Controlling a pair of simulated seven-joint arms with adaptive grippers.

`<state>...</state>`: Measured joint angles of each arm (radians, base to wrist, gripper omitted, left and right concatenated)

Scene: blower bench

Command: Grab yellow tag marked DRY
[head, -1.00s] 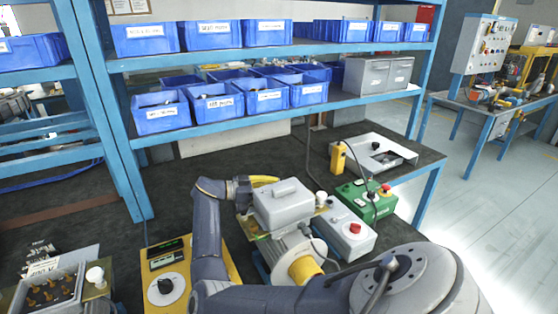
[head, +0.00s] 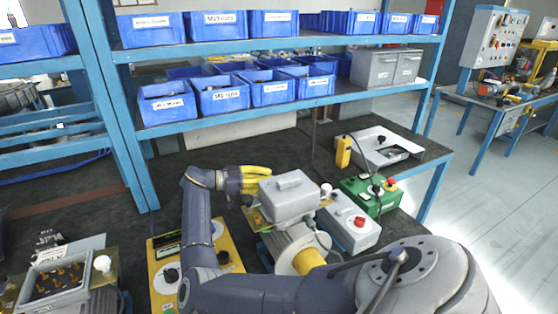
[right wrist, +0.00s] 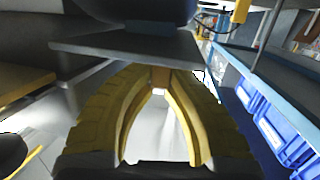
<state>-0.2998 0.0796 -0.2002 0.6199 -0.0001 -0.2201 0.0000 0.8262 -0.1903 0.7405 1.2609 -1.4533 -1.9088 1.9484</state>
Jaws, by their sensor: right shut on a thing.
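My right gripper (head: 268,173) has yellow fingers and points right, just left of the top of a grey motor terminal box (head: 289,196). In the right wrist view its fingertips (right wrist: 159,80) come together on a small orange-tan piece (right wrist: 160,77). The piece is mostly hidden by the fingers. I cannot tell its full shape, and no DRY marking can be read. No other yellow tag can be made out in the head view. My left gripper is not in view.
A grey box with a red button (head: 350,230) and a green box (head: 371,196) stand right of the motor. A yellow panel with a dial (head: 168,277) lies left. Shelves with blue bins (head: 219,95) rise behind. Dark bench (head: 190,150) is clear behind the gripper.

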